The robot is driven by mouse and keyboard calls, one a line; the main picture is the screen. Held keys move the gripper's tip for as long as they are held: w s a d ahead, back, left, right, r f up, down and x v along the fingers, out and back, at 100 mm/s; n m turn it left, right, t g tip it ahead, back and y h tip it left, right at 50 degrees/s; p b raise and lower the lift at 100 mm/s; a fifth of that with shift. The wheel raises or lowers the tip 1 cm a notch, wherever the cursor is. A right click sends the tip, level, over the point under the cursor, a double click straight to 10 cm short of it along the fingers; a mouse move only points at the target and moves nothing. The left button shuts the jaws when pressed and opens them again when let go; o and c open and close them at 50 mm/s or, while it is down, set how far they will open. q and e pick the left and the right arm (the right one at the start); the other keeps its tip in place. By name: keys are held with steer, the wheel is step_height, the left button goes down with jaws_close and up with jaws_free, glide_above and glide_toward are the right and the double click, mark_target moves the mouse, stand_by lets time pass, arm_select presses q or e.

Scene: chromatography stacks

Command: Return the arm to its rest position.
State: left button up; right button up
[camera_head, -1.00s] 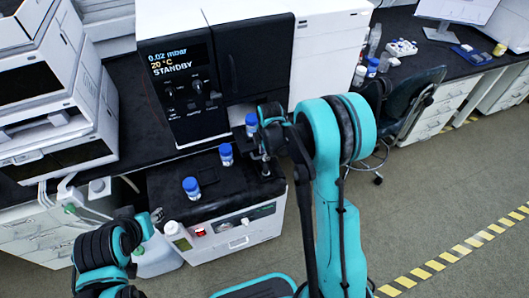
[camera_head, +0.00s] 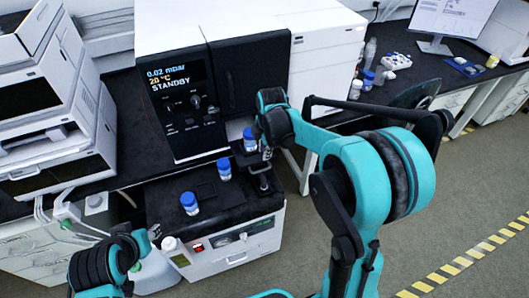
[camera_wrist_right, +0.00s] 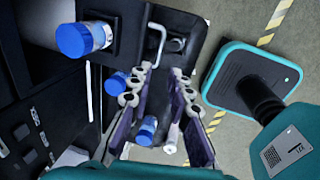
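My right arm (camera_head: 385,180) reaches in from the right in the head view. Its gripper (camera_head: 265,158) is over the right end of the black-topped unit (camera_head: 240,197), beside a blue-capped bottle (camera_head: 249,140). In the right wrist view the fingers of the right gripper (camera_wrist_right: 157,85) are apart, with nothing held between them. The bottle nearest the wrist camera (camera_wrist_right: 85,40) is left of the fingers. My left gripper (camera_head: 155,232) is at the lower left, in front of the unit; it is small, and its opening is unclear.
Two more blue-capped bottles (camera_head: 224,168) (camera_head: 189,203) stand on the unit's top. Behind stands the instrument with a STANDBY display (camera_head: 176,85). White stacked modules (camera_head: 50,110) are at left. A chair (camera_head: 415,95) and side bench are at right; the floor at lower right is clear.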

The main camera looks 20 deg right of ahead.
stand_by(0.3)
steer(key=s+a+r+m+t, duration=0.1)
steer(key=s+r+m+t, duration=0.1)
steer(key=s+m, duration=0.7)
steer(key=s+a+r+m+t, duration=0.2)
steer(key=s+r+m+t, duration=0.1)
steer(key=s+m, duration=0.6)
steer(key=s+r, duration=0.1)
steer(key=s, duration=0.1)
steer(key=shift+s+r+m, duration=0.3)
steer(key=shift+s+r, duration=0.05)
steer(key=shift+r, duration=0.05)
